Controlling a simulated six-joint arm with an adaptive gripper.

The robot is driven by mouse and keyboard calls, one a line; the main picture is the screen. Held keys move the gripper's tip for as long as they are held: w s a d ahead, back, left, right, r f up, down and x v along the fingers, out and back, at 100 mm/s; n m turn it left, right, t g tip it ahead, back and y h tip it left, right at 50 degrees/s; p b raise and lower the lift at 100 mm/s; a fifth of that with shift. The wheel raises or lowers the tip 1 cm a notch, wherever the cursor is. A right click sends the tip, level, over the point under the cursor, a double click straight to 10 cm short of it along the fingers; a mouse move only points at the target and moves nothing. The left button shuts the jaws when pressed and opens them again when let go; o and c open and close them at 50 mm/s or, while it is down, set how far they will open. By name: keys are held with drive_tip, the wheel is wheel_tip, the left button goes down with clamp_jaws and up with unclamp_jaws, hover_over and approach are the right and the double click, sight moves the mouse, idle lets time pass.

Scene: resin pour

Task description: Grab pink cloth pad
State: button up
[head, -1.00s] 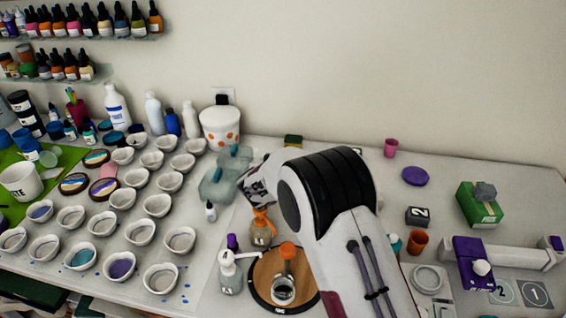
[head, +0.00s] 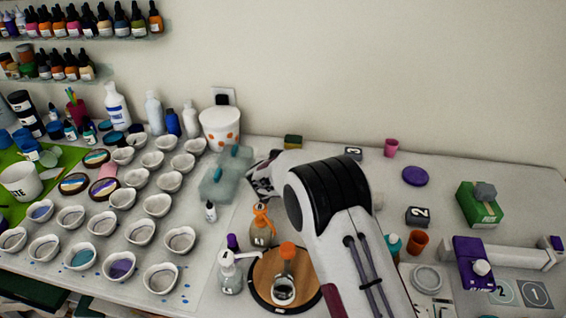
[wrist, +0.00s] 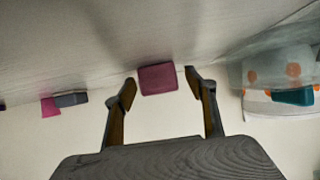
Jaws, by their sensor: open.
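A dark pink pad (wrist: 157,79) shows in the wrist view, in line with the gap between my fingertips and beyond them. My gripper (wrist: 160,92) is open, with nothing between its fingers. In the head view my gripper (head: 262,175) is beside the translucent blue-grey container, partly hidden by my arm. A green and yellow block (head: 293,141) sits by the wall there; I cannot tell whether it is the same thing as the pad.
A white tub with orange dots (head: 220,127) and a translucent container (head: 226,178) stand left of my gripper. A block marked 3 (head: 353,153) and a pink cup (head: 391,147) stand right along the wall. A bottle with an orange top (head: 261,228) is below my gripper.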

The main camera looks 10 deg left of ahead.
drive_tip(key=c, duration=1.1)
drive_tip(key=shift+c, duration=0.2)
drive_tip(key=shift+r, duration=0.1)
drive_tip(key=shift+r, duration=4.95)
